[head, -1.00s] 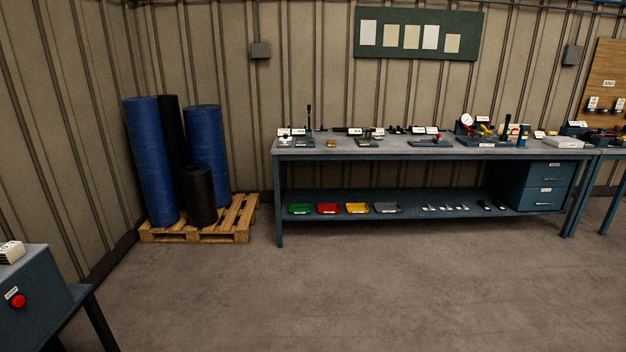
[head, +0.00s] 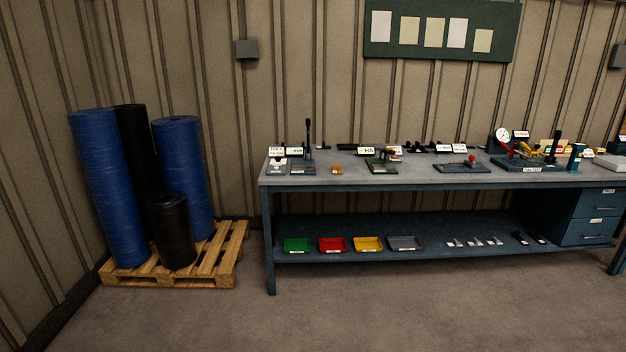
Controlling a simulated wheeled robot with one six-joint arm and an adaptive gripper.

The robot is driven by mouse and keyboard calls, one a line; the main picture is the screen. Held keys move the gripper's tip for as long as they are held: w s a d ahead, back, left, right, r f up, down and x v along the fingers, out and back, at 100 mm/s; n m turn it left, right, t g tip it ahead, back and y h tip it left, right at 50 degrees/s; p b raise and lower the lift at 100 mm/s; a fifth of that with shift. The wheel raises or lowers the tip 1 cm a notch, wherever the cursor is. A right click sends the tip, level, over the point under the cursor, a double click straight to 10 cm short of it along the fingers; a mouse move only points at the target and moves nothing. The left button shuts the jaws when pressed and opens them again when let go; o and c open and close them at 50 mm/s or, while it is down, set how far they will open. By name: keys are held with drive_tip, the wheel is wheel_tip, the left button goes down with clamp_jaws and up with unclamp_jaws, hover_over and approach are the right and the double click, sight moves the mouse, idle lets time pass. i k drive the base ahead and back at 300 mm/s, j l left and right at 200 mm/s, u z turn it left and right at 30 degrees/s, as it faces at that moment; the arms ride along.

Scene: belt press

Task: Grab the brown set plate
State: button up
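The workbench (head: 345,183) stands against the wall ahead, with many small tools on its grey top. A small amber-brown piece (head: 337,170) lies near the left part of the bench top; it is too small to tell whether it is the brown set plate. To its left stand a small lever tool (head: 304,160) and labelled pieces. To its right is a dark green-based fixture (head: 382,164). My gripper is not in view.
A wooden pallet (head: 222,262) with blue rolls (head: 112,190) and black rolls stands left of the bench. The lower shelf (head: 345,258) holds green, red (head: 332,245), yellow and grey trays. The floor (head: 400,315) in front is clear.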

sight(336, 168)
drive_tip(key=i, duration=2.75)
